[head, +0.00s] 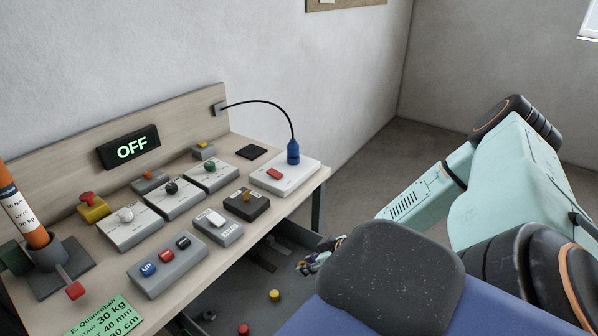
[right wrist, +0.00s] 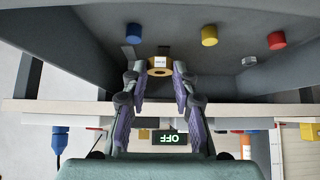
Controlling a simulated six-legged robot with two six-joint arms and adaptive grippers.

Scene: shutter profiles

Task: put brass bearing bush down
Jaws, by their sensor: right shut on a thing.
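The brass bearing bush (right wrist: 158,70) is a short yellow-brown ring with a small white label. In the right wrist view it sits between the fingertips of my right gripper (right wrist: 159,76), which is shut on it. In the head view my right gripper (head: 312,262) is low, just off the bench's right front edge, over a dark grey surface (head: 240,296). There the bush is too small and covered to make out. I cannot tell whether the bush touches the grey surface. My left gripper is not in view.
On the grey surface lie a yellow piece (head: 274,295), a red piece (head: 243,329), a blue piece (right wrist: 133,33) and a metal nut (right wrist: 249,60). The wooden bench (head: 250,232) carries several switch boxes, a blue lamp (head: 293,152) and a lit OFF sign (head: 130,149).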

